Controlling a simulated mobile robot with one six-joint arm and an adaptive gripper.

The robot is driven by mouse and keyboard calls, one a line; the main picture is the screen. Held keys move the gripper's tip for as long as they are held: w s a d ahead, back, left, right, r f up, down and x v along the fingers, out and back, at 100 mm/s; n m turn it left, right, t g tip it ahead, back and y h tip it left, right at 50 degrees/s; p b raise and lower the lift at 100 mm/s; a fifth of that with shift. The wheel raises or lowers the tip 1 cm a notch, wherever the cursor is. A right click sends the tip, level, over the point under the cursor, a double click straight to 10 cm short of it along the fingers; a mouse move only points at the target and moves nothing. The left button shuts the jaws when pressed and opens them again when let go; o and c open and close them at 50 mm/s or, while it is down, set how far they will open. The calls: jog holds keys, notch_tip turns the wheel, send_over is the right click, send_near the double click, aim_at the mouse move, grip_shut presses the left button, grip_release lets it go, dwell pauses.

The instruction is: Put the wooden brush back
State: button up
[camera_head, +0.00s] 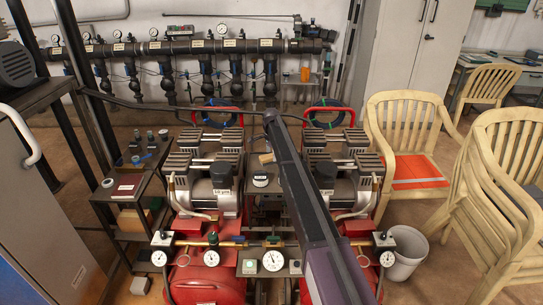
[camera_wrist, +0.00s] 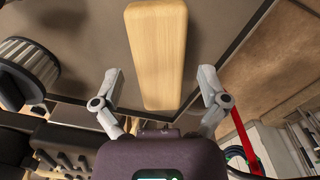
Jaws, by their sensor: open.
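The wooden brush (camera_wrist: 157,48) shows in the wrist view as a long, pale block with rounded corners on a dark grey surface. Its bristles are not visible. My gripper (camera_wrist: 160,76) is open, with one finger on each side of the brush's near half and a gap on both sides. It is not holding the brush. In the head view a small pale wooden piece (camera_head: 266,158), probably the same brush, lies between the two compressors beside my arm. My gripper cannot be made out there.
Red twin compressors (camera_head: 212,285) with gauges stand close around my arm. A pipe manifold (camera_head: 190,46) runs along the back wall. A dark shelf cart (camera_head: 130,185) stands left; a chair with an orange seat (camera_head: 415,170) and a white bucket (camera_head: 404,255) stand right.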

notch_tip(320, 180, up, 11)
jog(key=p, duration=1)
jog(key=shift+p, duration=0.35)
jog(key=shift+r, duration=0.1)
jog(key=s+d+n, duration=0.4)
jog(key=s+d, duration=0.1)
jog(key=s, duration=1.1)
jog(key=s+d+n, duration=0.5)
jog(key=s+d, duration=0.1)
jog(key=s, duration=1)
jog(key=s+d+n, duration=0.4)
jog(key=s+d, duration=0.2)
jog(key=s, duration=1)
jog(key=shift+d+n, duration=0.2)
jog(key=shift+n, duration=0.1)
jog(key=shift+s, duration=0.1)
